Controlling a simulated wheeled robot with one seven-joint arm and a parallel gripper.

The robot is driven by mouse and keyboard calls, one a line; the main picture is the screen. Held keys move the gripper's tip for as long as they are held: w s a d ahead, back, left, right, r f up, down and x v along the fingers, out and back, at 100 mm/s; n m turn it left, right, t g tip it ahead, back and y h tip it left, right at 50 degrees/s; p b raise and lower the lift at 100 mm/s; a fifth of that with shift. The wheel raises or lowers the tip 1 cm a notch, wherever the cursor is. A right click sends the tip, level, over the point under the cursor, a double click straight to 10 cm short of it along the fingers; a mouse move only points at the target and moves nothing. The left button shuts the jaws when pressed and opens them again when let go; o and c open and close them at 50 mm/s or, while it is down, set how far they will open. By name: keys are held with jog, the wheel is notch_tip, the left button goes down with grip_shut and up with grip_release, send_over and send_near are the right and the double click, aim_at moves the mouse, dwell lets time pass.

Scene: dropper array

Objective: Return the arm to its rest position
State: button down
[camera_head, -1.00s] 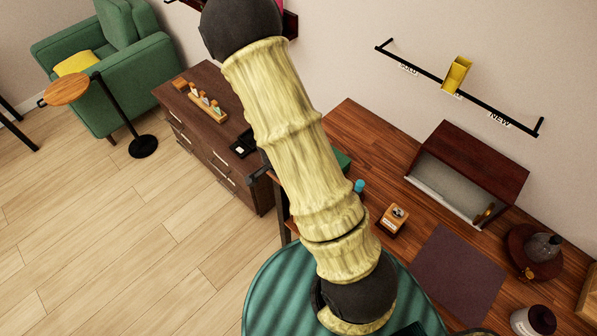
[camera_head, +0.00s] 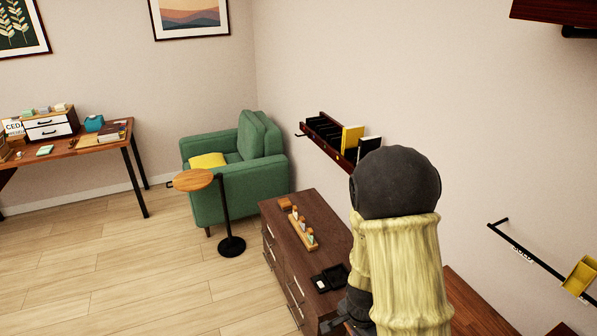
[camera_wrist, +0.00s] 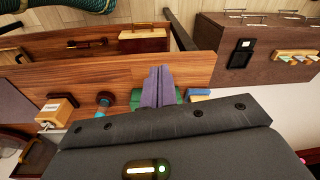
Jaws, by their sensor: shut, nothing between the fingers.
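My arm (camera_head: 405,265) rises at the lower right in the head view, with pale yellow ribbed covering and a dark rounded joint at its top. In the wrist view my gripper (camera_wrist: 158,86) shows as two purple-grey fingers side by side. They are shut with nothing between them. Behind the fingers is the wooden desk (camera_wrist: 100,75), seen from above. In the head view the arm hides much of the desk and part of the dresser, and I cannot make out the fingertips there.
The brown dresser (camera_head: 300,262) holds a rack of small bottles (camera_head: 303,232) and an open black case (camera_head: 328,280). A round side table (camera_head: 193,180) and green armchair (camera_head: 245,170) stand behind. A wall shelf (camera_head: 327,140) hangs above.

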jog(key=s+r+n, duration=0.3)
jog(key=r+n, duration=0.2)
jog(key=r, duration=0.2)
jog(key=s+r+n+t, duration=0.1)
jog(key=s+r+n, duration=0.1)
jog(key=r+n, duration=0.4)
notch_tip(320, 180, up, 2)
jog(key=shift+s+r+t+y, duration=0.1)
jog(key=shift+s+t+y, duration=0.2)
jog(key=shift+s, duration=0.1)
jog(key=shift+w, duration=0.1)
